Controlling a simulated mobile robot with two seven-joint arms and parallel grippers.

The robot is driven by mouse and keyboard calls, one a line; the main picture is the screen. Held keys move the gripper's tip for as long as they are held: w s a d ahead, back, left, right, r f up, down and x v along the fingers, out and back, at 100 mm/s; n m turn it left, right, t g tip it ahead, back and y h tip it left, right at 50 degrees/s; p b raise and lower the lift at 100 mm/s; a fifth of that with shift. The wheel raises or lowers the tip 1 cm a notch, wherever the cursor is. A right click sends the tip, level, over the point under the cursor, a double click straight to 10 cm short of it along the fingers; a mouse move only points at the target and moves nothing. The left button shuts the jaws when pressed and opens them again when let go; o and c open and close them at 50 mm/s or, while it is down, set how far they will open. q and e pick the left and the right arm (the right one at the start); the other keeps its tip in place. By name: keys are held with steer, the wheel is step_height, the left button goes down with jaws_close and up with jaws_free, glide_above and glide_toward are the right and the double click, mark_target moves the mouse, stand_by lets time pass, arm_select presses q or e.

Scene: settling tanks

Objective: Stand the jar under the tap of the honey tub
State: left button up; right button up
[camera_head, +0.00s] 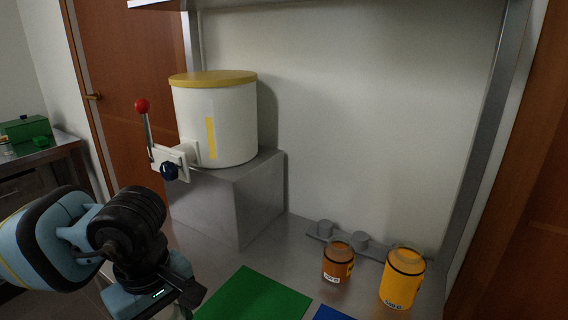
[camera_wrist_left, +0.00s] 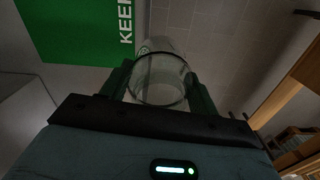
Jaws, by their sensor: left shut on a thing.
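The honey tub (camera_head: 215,125), white with a yellow lid and a yellow level strip, stands on a grey metal block (camera_head: 235,195). Its tap (camera_head: 170,162) sticks out at the lower left, with a dark blue knob and a lever ending in a red ball (camera_head: 142,105). My left gripper (camera_head: 180,294) is in front of and below the tap, near the bottom edge. In the left wrist view it is shut on a clear glass jar (camera_wrist_left: 160,78), which looks empty. In the head view the jar is mostly hidden behind my gripper. My right gripper is not in view.
Two amber jars, a smaller one (camera_head: 338,262) and a larger one (camera_head: 402,279), stand at the right of the steel counter (camera_head: 305,235), by a grey rack (camera_head: 355,245). A green mat (camera_head: 255,298) lies in front, with a blue mat (camera_head: 333,313) beside it.

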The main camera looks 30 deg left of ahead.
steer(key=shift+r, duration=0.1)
